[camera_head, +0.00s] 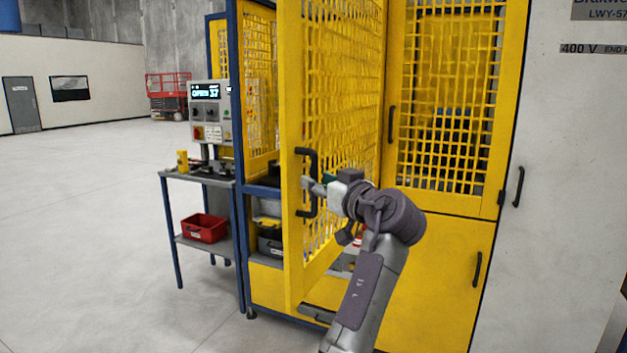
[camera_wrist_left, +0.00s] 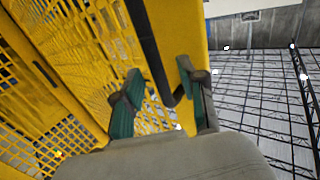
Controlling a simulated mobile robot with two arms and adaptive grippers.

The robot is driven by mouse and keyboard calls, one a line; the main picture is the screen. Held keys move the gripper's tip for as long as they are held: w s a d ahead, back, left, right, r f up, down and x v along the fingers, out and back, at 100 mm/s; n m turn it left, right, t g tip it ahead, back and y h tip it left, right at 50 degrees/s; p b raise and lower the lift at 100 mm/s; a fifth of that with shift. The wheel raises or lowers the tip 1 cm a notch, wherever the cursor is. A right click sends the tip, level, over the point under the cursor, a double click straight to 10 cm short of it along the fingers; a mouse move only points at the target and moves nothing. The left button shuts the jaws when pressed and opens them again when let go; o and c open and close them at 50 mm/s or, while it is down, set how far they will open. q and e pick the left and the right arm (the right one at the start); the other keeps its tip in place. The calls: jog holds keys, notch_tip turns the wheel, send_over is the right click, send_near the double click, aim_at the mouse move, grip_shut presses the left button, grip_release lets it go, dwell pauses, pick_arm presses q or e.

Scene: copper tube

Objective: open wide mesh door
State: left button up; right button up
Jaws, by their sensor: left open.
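The yellow mesh door (camera_head: 345,90) stands partly open, its free edge swung out toward me. A black bar handle (camera_head: 313,160) is on its frame near that edge. My left gripper (camera_head: 318,184) is at the lower half of this handle, on the mesh side. In the left wrist view, the green fingers of my left gripper (camera_wrist_left: 160,88) are apart. The black handle (camera_wrist_left: 150,50) runs down between them, with the yellow door frame (camera_wrist_left: 190,30) behind. I cannot tell whether either finger touches the handle. My right gripper is not in view.
A second yellow mesh door (camera_head: 455,100) stands shut on the right beside a white cabinet (camera_head: 570,180). A small table (camera_head: 165,172) with a control box (camera_head: 208,105) and red bin (camera_head: 204,228) stands left of the open door. The floor (camera_head: 80,220) further left is clear.

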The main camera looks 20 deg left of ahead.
pick_arm(q)
jog(key=v, duration=0.4)
jog(key=shift+s+d, duration=0.15)
jog(key=shift+s, duration=0.1)
